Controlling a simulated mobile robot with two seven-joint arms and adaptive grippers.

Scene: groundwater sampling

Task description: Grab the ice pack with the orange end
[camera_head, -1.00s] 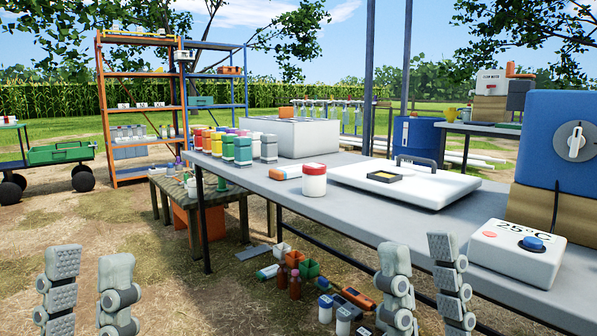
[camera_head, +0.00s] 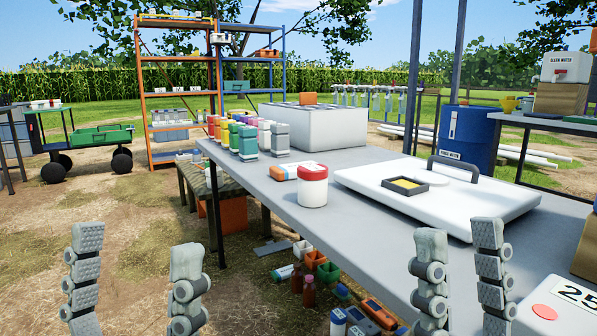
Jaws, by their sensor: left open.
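A small flat pack with an orange end (camera_head: 284,172) and a pale end lies on the grey table, just left of a white jar with a red lid (camera_head: 313,188). Whether it is an ice pack I cannot tell for sure. My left gripper (camera_head: 135,248) is open and empty, low at the left, in front of the table and well apart from the pack. My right gripper (camera_head: 460,243) has its fingers apart with nothing between them. It shows in front of the table's right part, below the white lid.
A white lid with a dark handle (camera_head: 440,190) lies on the table (camera_head: 365,240). A white cooler box (camera_head: 318,132) with an orange item on top and several coloured bottles (camera_head: 243,137) stand at the back. A 25-labelled box (camera_head: 553,312) is at lower right.

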